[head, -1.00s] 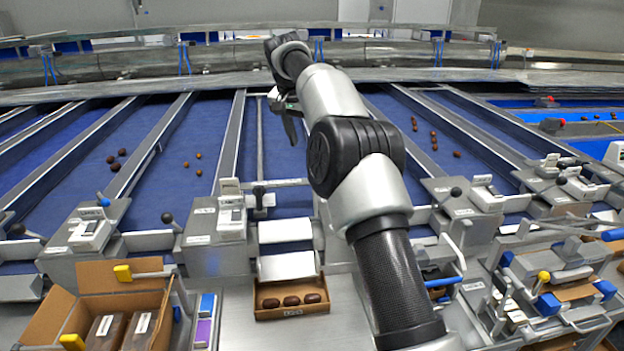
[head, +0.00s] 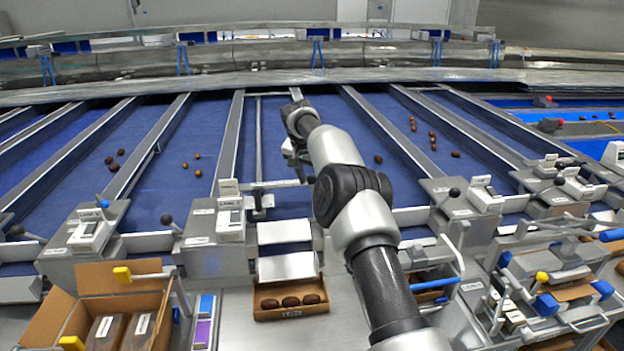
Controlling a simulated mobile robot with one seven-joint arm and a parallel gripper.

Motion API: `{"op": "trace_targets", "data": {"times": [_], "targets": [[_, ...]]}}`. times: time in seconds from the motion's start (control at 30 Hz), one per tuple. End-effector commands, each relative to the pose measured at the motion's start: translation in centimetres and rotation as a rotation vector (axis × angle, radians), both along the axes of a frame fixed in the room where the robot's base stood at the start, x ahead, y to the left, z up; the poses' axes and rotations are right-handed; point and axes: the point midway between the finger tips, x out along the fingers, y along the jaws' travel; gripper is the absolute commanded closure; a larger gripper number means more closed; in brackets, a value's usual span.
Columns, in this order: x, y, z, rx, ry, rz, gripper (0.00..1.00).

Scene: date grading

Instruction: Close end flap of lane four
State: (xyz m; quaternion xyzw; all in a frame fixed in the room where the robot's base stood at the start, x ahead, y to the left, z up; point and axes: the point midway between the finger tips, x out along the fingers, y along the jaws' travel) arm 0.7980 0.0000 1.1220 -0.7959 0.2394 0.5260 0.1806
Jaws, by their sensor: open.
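Two white plates, one above the other, stand at the near end of the middle blue lane: an upper plate (head: 285,231) and a lower, sloping plate (head: 287,266). They look like that lane's end flap and chute, but the lane labels are too small to read, so I cannot tell which is lane four. A thin rod (head: 258,140) runs along this lane to a black-knobbed bracket (head: 259,197). My gripper (head: 300,172) is over the lane, beyond the upper plate and apart from it. It is open, appears empty, and is partly hidden by my arm.
A small carton of dark dates (head: 291,313) sits below the lower plate. A grey lane-end box with a black knob (head: 207,238) stands left of the plates. An open carton (head: 48,322) is at the lower left. Metal frames with blue handles (head: 435,284) crowd the right.

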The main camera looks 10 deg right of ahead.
Motion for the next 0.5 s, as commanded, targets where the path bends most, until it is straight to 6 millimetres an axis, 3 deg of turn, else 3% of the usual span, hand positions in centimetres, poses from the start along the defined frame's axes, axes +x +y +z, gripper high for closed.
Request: {"op": "trace_targets", "data": {"times": [0.3,0.5], "targets": [[0.1,-0.06,-0.19,-0.001,-0.001,0.0,0.57],[0.08,-0.05,-0.19,-0.001,-0.001,0.0,0.91]]}}
